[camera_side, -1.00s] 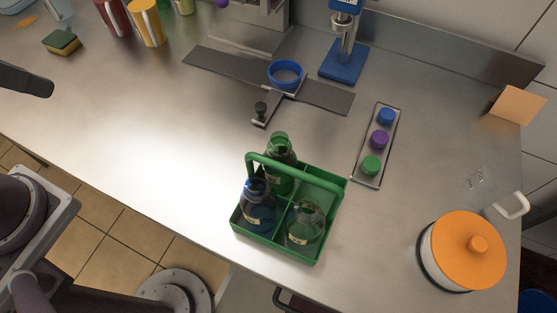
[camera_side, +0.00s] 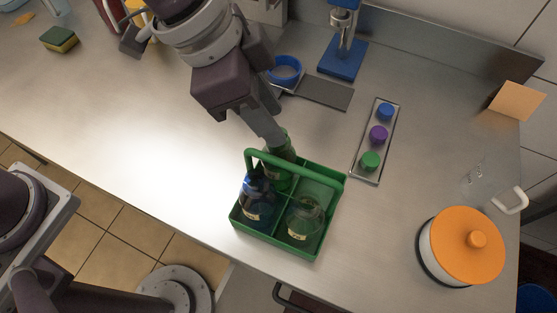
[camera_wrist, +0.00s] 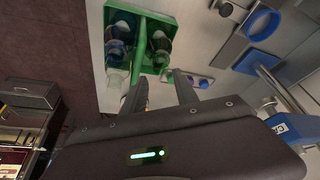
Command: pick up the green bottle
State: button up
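The green caddy (camera_side: 325,245) stands on the counter and holds several bottles. A green bottle (camera_side: 274,180) is in its back compartment, partly hidden by the handle and my gripper. A blue bottle (camera_side: 256,208) stands front left, and a clear bottle with a greenish look (camera_side: 303,222) front right. My gripper (camera_side: 277,143) reaches down from the upper left to the top of the back bottle. Whether it touches the bottle is unclear. In the wrist view, my gripper's fingers (camera_wrist: 160,82) are spread apart, with the caddy (camera_wrist: 152,22) beyond them.
A tray (camera_side: 363,170) with blue, purple and green caps lies right of the caddy. A blue-based stand (camera_side: 343,62) and a blue ring (camera_side: 285,70) are behind. An orange-lidded pot (camera_side: 465,250) stands at right. A sponge (camera_side: 60,40) lies far left.

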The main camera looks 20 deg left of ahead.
jog(key=x, duration=0.5)
jog(key=shift+w+a+f, duration=0.1)
jog(key=shift+a+f, duration=0.05)
jog(key=shift+f, duration=0.15)
grip_shut()
dwell(1.0)
